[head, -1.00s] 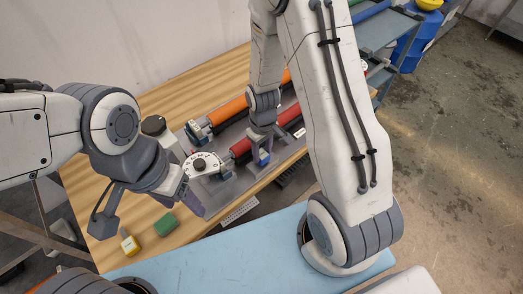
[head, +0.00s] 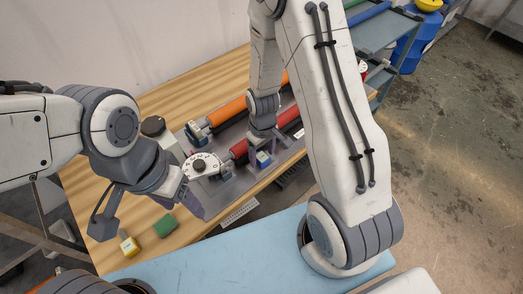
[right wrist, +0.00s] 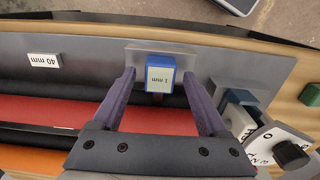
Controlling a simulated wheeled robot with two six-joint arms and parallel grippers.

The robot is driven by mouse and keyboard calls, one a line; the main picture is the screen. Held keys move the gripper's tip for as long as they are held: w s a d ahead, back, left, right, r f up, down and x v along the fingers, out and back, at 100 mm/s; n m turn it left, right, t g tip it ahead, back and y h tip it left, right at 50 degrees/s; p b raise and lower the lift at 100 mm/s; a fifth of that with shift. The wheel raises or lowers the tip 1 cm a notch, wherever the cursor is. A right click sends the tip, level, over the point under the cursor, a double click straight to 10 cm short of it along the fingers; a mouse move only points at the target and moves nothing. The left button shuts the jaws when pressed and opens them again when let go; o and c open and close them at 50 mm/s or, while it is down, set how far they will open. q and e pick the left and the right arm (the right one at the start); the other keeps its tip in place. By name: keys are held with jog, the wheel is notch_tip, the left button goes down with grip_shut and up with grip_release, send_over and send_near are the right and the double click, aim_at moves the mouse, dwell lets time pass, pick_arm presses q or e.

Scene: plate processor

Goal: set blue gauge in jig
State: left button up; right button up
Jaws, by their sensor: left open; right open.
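The blue gauge (right wrist: 160,74) is a small block with a blue frame and a pale face reading "1 mm". In the right wrist view it stands against a grey upright plate of the jig (right wrist: 138,57), in front of the red roller. It also shows in the head view (head: 263,159), below my right gripper (head: 262,150). That gripper is open, its purple fingers on either side of the gauge with gaps visible in the right wrist view. My left gripper (head: 191,202) is open and empty near the table's front edge, left of the jig; its fingers are partly hidden.
A red roller (right wrist: 60,112) and an orange roller (head: 230,109) lie along the jig. A dial (head: 201,163) sits at its left end.

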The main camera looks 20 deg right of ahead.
aim_at(262, 157)
jog(key=shift+r, duration=0.8)
notch_tip(262, 157, up, 10)
jog(key=b, duration=0.1)
jog(key=s+a+r+n, duration=0.1)
jog(key=s+a+r, duration=0.3)
jog(key=s, duration=0.5)
jog(key=s+a+r+n+y, duration=0.1)
jog(key=s+a+r+n, duration=0.1)
jog(key=s+a+r, duration=0.3)
jog(key=s+a, duration=0.3)
jog(key=s, duration=0.1)
jog(key=shift+a+r, duration=0.2)
jog(key=shift+a, duration=0.2)
